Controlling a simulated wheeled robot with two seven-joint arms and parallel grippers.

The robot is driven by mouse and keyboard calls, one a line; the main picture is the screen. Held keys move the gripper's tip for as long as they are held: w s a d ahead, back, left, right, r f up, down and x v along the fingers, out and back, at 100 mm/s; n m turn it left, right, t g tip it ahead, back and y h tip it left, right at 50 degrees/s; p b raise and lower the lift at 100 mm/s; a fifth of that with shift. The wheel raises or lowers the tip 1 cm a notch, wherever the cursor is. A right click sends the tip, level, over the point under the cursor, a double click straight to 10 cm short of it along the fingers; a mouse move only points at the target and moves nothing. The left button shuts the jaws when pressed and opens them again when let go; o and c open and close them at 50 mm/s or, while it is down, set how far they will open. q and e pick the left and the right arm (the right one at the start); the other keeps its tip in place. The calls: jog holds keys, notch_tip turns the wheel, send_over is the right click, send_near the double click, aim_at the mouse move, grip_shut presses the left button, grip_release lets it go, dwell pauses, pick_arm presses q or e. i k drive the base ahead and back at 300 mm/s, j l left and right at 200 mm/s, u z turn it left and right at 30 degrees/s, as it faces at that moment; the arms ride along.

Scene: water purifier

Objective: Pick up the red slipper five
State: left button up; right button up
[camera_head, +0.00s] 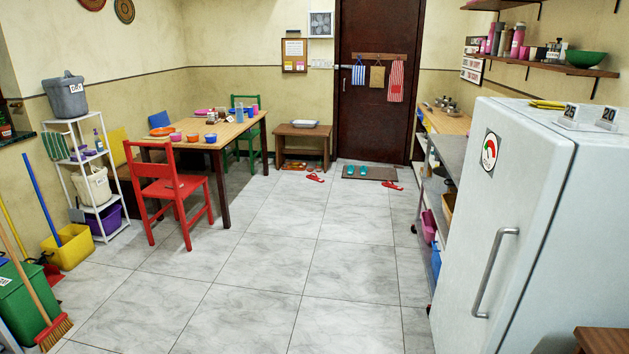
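Two small red slippers lie on the tiled floor at the far end of the room in the head view. One red slipper (316,178) is in front of the wooden bench, to the left of the doormat. Another red slipper (393,186) lies by the right front corner of the doormat. They are too small to tell which one is number five. A teal pair of slippers (357,170) rests on the doormat (383,175). Neither of my grippers is in view.
The tiled floor (262,265) is clear through the middle. A red chair (171,188) and dining table (212,130) stand left, with a yellow bucket (68,247) and broom (53,331) nearer. A white fridge (508,215) and metal shelf (446,150) line the right. A bench (303,131) stands behind.

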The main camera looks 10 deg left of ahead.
aim_at(316, 178)
jog(key=u, duration=0.1)
jog(key=i, duration=6.85)
jog(key=j, duration=0.1)
